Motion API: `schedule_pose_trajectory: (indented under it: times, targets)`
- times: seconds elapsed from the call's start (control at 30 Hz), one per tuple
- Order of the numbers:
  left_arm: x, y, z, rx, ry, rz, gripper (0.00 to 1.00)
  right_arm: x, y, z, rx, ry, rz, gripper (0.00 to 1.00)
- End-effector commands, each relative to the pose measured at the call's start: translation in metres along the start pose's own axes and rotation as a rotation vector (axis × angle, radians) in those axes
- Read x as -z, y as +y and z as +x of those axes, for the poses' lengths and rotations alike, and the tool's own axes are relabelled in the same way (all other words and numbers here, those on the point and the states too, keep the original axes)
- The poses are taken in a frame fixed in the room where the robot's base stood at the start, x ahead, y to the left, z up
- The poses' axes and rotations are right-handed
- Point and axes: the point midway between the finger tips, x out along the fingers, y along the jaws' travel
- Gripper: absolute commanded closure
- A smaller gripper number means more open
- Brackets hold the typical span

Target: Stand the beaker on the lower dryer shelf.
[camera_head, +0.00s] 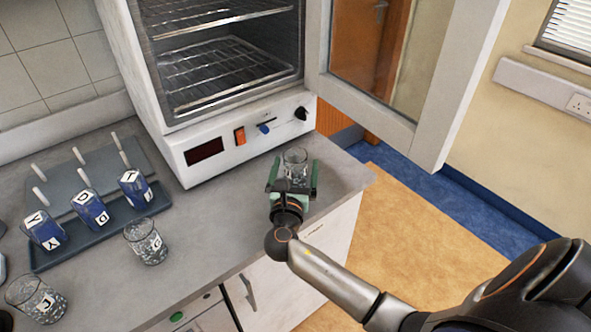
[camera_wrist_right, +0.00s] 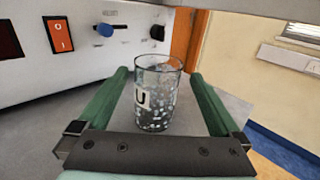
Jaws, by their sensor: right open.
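A clear glass beaker (camera_head: 295,160) marked U stands upright on the bench in front of the dryer, near the counter's right end. It also shows in the right wrist view (camera_wrist_right: 158,95), with small pale and dark specks seen through it. My right gripper (camera_head: 293,172) is open, with its green fingers on either side of the beaker; I see gaps between fingers and glass. The dryer (camera_head: 215,150) has its door open. Its lower wire shelf (camera_head: 222,68) is bare in the part that shows. My left gripper is not in view.
Two other beakers, G (camera_head: 146,243) and J (camera_head: 36,302), stand at the left. The open glass door (camera_head: 425,100) stands out to the right of the dryer.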

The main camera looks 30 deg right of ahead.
Motion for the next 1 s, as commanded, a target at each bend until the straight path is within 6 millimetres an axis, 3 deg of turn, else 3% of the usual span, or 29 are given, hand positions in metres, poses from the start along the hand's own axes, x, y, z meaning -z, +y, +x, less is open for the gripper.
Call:
schedule_pose_trajectory:
  times: [0.4,0.7,1.0]
  targets:
    - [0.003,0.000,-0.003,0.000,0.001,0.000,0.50,0.000,0.003,0.049,0.002,-0.001,0.000,0.00]
    - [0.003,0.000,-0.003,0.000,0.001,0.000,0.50,0.001,0.003,0.054,0.000,0.001,0.001,0.00]
    - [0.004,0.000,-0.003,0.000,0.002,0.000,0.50,0.001,0.003,0.054,0.000,0.001,0.001,0.33]
